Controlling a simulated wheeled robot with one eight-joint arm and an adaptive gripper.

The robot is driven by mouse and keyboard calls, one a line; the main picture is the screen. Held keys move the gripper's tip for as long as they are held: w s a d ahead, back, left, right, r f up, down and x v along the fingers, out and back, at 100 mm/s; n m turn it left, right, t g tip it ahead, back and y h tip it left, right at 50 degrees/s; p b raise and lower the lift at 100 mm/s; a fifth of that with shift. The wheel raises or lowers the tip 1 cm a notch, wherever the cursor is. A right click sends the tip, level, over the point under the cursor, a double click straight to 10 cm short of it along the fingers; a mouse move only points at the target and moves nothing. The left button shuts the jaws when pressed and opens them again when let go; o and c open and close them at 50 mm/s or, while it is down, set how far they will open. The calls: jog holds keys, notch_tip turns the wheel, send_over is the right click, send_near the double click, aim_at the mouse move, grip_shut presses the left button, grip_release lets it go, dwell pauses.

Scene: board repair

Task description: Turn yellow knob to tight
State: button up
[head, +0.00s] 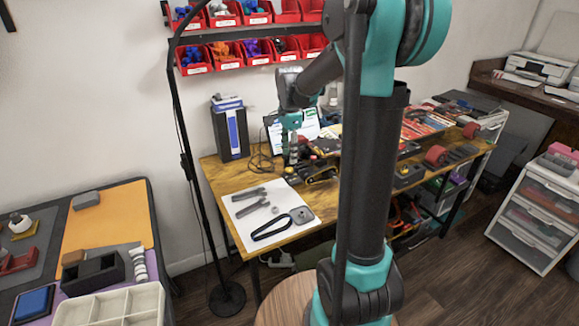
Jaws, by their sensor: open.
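My arm reaches over the wooden workbench, and my gripper (293,157) points down above its middle, near the back. The gripper is open; its fingers are small here and nothing shows between them. A small yellow spot (289,170), which may be the yellow knob, shows just below the gripper at the left end of a dark device (318,173). I cannot tell whether the fingers touch it or surround it. The knob's turn position is too small to read. Another yellow round part (405,170) sits on a black box to the right, partly behind my arm.
A white sheet (240,215) with grey tools, a black belt loop (271,228) and a grey plate (301,215) lies at the bench's front left. Red bins (227,60) hang on the wall. A black lamp pole (187,165) stands left of the bench.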

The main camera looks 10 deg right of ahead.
aim_at(289, 169)
notch_tip(289, 169, down, 6)
jog(key=shift+r, duration=0.1)
dwell(0.4)
grip_shut()
